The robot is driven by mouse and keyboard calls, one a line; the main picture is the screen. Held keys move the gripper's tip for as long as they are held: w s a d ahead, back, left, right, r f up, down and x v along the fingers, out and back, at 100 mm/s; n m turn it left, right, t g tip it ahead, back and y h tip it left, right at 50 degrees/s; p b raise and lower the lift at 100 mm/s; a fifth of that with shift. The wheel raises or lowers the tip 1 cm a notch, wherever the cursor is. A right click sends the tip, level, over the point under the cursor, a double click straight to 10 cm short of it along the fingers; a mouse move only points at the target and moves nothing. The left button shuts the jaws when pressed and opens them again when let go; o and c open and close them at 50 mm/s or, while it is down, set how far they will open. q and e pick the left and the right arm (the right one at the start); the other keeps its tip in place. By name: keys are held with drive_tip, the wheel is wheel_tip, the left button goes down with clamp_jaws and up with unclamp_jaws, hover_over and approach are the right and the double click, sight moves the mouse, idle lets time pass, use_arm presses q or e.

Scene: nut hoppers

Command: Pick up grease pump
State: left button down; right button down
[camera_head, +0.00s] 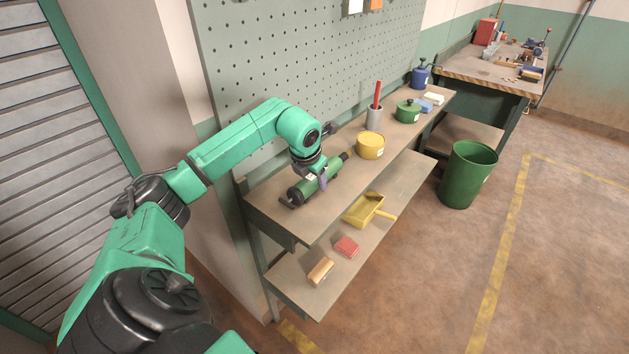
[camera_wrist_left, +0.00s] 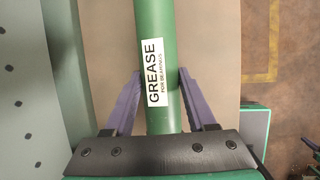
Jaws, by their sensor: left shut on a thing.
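The grease pump is a green cylinder with black ends (camera_head: 308,187), lying on the upper shelf of the bench near its left end. In the left wrist view its green barrel (camera_wrist_left: 154,25) carries a white label reading GREASE. My left gripper (camera_head: 324,180) is on the pump from above. Its two purple fingers (camera_wrist_left: 158,85) stand on either side of the barrel, shut on it. The pump still appears to be at shelf level; whether it touches the shelf I cannot tell. My right gripper is not in view.
On the upper shelf (camera_head: 275,213) stand a yellow tin (camera_head: 370,146), a grey cup with a red stick (camera_head: 374,118), a green pot (camera_head: 407,112) and a blue can (camera_head: 420,76). The lower shelf holds a yellow dustpan (camera_head: 362,210), a red block (camera_head: 346,247) and a tan block (camera_head: 320,271). A green bin (camera_head: 466,176) stands right.

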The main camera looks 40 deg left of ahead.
use_arm(q)
wheel_tip(320, 180, up, 20)
drive_tip(key=shift+f, duration=0.25)
drive_tip(key=c, duration=0.8)
unclamp_jaws()
clamp_jaws()
